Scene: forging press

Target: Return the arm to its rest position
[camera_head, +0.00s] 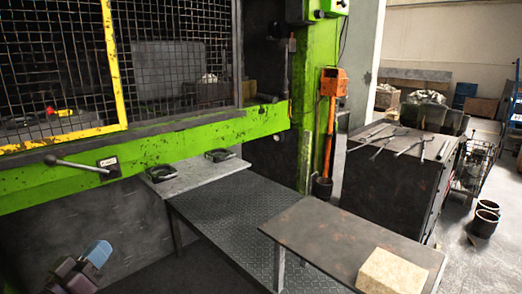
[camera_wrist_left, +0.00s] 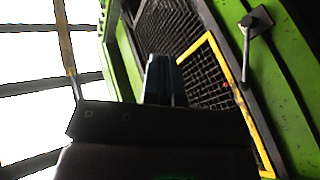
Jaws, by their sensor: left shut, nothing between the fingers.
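My left gripper (camera_head: 97,254) shows at the lower left of the head view, with its pale blue fingertips pointing up and to the right. It is shut and empty, in front of the dark panel under the green press beam and clear of the tables. In the left wrist view the dark blue fingers (camera_wrist_left: 160,78) stand close together, with the mesh guard of the press beyond them. My right gripper is not in view.
The green press (camera_head: 200,143) with its yellow-edged mesh guard (camera_head: 117,75) and a lever (camera_head: 75,163) stands near my left arm. A small table (camera_head: 190,180) holds two dark round parts. A nearer table (camera_head: 320,230) holds a tan block (camera_head: 392,272). Tongs lie on a dark bench (camera_head: 400,165).

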